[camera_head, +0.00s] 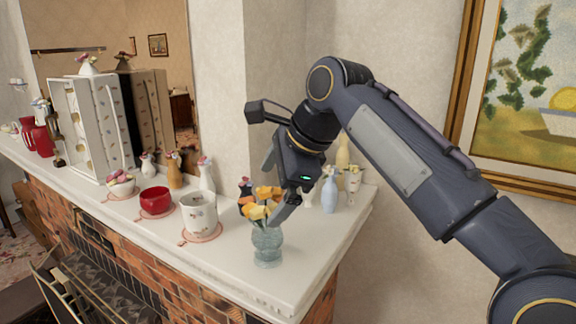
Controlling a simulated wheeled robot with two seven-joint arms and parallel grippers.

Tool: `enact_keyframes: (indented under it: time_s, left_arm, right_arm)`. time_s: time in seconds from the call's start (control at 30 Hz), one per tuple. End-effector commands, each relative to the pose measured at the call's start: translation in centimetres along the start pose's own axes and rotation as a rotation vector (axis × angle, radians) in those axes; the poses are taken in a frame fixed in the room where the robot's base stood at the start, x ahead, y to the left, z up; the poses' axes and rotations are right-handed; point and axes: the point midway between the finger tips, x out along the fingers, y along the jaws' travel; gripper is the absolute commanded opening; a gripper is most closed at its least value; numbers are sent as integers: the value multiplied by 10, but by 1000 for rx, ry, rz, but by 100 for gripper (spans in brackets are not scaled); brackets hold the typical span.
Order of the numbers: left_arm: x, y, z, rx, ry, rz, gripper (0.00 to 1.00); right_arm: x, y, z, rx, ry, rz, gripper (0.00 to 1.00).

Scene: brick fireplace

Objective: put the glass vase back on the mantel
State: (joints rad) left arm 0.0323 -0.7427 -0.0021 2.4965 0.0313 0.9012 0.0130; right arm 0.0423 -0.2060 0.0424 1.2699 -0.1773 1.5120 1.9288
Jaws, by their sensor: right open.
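The glass vase (267,246) is pale blue-green and holds orange and yellow flowers (263,203). It stands upright on the white mantel (231,267), near its front edge towards the right end. My right gripper (273,190) is open, just above and behind the vase, with its fingers around or close to the flowers. I cannot tell whether a finger touches them. My right arm comes in from the right and hides part of the wall and mantel's back. My left gripper is not in view.
Left of the vase stand a floral white cup (199,215) and a red bowl (156,201) on pink mats. A light blue vase (330,194) and other small vases stand behind. A framed painting (530,110) hangs at right.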

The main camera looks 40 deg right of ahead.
Motion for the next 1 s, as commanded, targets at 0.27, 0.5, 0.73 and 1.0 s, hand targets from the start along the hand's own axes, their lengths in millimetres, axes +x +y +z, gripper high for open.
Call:
enact_keyframes:
  time_s: [0.27,0.5,0.73,1.0]
  left_arm:
    - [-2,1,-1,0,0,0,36]
    - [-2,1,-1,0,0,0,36]
    - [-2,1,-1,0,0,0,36]
    - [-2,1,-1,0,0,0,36]
  right_arm:
    - [-55,-1,0,0,0,-2,100]
    - [-72,0,0,0,1,1,100]
    - [-72,0,0,0,1,1,100]
    - [-72,0,0,0,0,1,100]
